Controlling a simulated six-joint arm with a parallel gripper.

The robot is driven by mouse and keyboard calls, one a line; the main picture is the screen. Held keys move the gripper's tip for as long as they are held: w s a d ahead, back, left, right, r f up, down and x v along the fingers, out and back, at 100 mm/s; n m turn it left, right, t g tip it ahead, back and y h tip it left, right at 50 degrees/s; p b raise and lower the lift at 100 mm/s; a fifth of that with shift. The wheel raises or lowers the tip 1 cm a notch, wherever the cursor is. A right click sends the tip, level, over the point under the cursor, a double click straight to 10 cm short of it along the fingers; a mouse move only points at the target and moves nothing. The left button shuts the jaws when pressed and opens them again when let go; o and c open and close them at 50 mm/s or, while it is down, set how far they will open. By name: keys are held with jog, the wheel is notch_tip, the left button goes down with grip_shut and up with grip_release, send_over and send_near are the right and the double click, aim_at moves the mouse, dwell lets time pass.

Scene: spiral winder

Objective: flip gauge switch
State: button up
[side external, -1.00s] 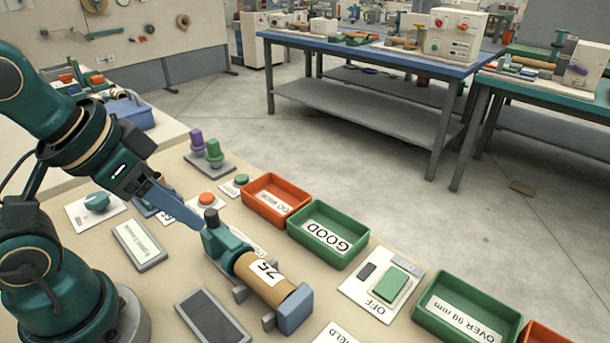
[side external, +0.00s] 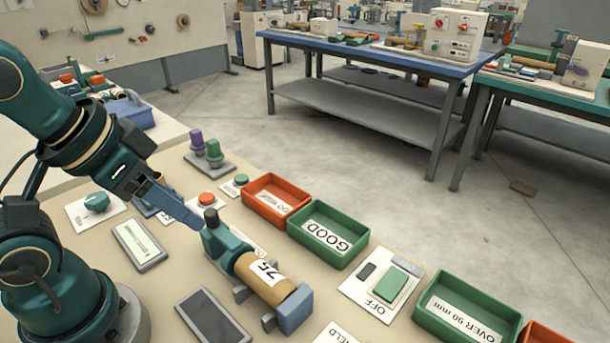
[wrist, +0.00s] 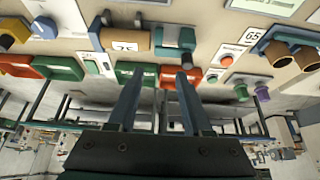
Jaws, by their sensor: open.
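A pale plate carries a green rocker switch (side external: 392,282) marked OFF, right of the middle of the bench; its label for a gauge is not readable. A small plate that looks like the same one shows in the wrist view (wrist: 91,67). A brown tube marked 75 (side external: 262,278) lies in a cradle between a teal block and a blue end block. My gripper (side external: 195,218) is open and empty, with its fingers by the teal block's dark knob. In the wrist view its two fingers (wrist: 158,75) stand apart. It is well left of the switch plate.
A green GOOD tray (side external: 328,237) stands between the teal block and the switch plate. An orange tray (side external: 275,200) and a green OVER 90 mm tray (side external: 463,310) stand nearby. Purple and green pegs (side external: 205,150) rise at the back. A dark flat panel (side external: 212,318) lies in front.

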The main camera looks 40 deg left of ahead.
jog(key=shift+c, duration=0.3)
jog(key=c, duration=0.5)
jog(key=shift+m, duration=0.3)
grip_shut()
jog(key=w+d+r+m+g+h, duration=0.1)
jog(key=w+d+r+m+h, duration=0.2)
jog(key=w+d+m, duration=0.4)
jog(key=w+d+r+m+g+h, duration=0.1)
jog(key=w+d+r+m+h, duration=0.3)
jog(key=m, duration=0.5)
jog(key=w+d+f+m+g+h, duration=0.1)
jog(key=w+f+m+g+h, duration=0.1)
jog(key=w+f, duration=0.7)
jog(key=shift+w+f+g, duration=0.3)
jog(key=shift+w, duration=0.25)
